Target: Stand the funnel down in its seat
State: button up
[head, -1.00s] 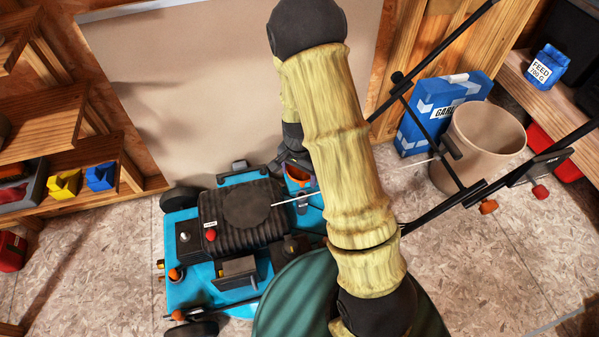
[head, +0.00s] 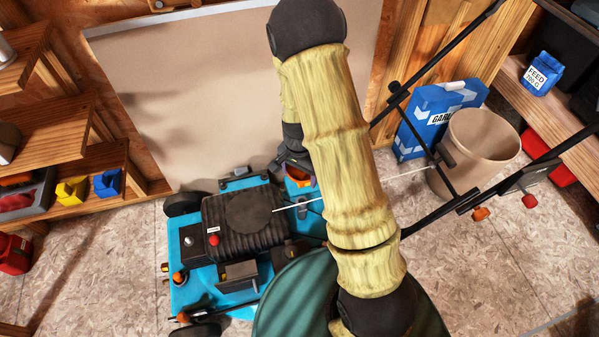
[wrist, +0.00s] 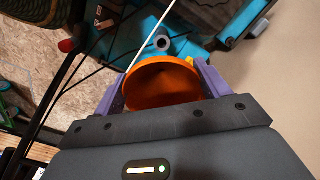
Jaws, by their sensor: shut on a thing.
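The orange funnel (wrist: 162,85) is in my gripper (wrist: 160,88), between its two purple fingers in the wrist view. Its wide mouth faces the camera, and its spout is hidden. In the head view a bit of the orange funnel (head: 299,176) shows beside my arm, with most of my gripper hidden. A short grey tube with a dark opening (wrist: 162,43), which looks like the seat, stands on the blue mower deck. It lies just beyond the funnel in the wrist view, and the funnel is apart from it. The tube (head: 302,208) also shows in the head view.
The mower's black ribbed engine (head: 245,212) sits left of the tube. A thin pale rod (head: 300,206) crosses near the tube. The mower's black handle (head: 440,215) runs up to the right, before a beige bucket (head: 478,150) and a blue box (head: 438,115).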

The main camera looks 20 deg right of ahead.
aim_at(300, 179)
jog(key=shift+r+p, duration=1.15)
jog(key=shift+r, duration=0.2)
jog(key=shift+r+p, duration=0.4)
jog(key=shift+p, duration=0.05)
notch_tip(300, 179, up, 24)
jog(key=n+p, duration=0.6)
jog(key=p, duration=2.4)
jog(key=shift+s+d+p, duration=0.35)
jog(key=shift+s+d, duration=0.05)
